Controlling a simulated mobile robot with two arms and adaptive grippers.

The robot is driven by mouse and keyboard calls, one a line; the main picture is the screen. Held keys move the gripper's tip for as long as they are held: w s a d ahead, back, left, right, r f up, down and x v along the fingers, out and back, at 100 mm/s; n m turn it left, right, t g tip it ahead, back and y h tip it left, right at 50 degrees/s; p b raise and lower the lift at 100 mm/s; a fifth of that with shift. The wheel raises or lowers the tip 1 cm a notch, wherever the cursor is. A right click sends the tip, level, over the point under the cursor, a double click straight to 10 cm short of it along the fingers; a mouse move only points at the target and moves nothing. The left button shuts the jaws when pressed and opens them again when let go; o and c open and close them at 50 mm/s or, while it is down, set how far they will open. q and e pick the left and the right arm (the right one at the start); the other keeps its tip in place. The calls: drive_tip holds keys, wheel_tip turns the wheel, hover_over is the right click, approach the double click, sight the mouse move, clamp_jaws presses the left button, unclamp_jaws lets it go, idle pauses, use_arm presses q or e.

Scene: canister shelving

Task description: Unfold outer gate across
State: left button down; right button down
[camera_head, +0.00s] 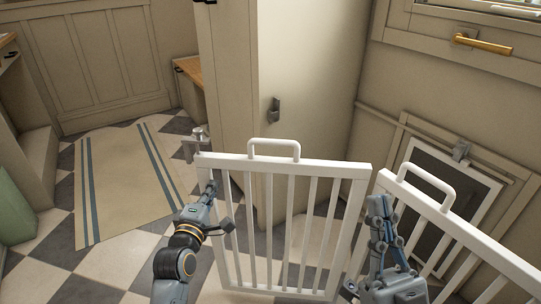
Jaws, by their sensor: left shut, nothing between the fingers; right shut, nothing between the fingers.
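A white barred gate shows as two panels, each with a loop handle on its top rail. The left panel (345,168) stands upright across the middle, its left end close to a grey metal bracket (195,146). The right panel (440,218) runs off to the lower right. The two panels come close together at the middle right; my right gripper and arm partly hide the lower part there. My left gripper (214,184) is shut and empty at the left panel's left end; contact is unclear. My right gripper (378,203) is shut and empty in front of the right panel's near end.
A cream wall corner (233,100) with a small grey catch (274,108) stands behind the left panel. A framed dark pet door (432,190) is behind the right panel. A striped rug (125,185) lies on the checkered floor at left, with open floor around it.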

sight(218, 178)
use_arm(q)
drive_tip(key=shift+w+d, duration=0.2)
drive_tip(key=shift+w, duration=1)
use_arm(e)
drive_tip(key=shift+w+f+g, duration=0.35)
drive_tip(key=shift+w+g, duration=0.05)
drive_tip(key=shift+w, duration=0.05)
use_arm(q)
drive_tip(key=shift+w+d, duration=0.2)
drive_tip(key=shift+w, duration=1.3)
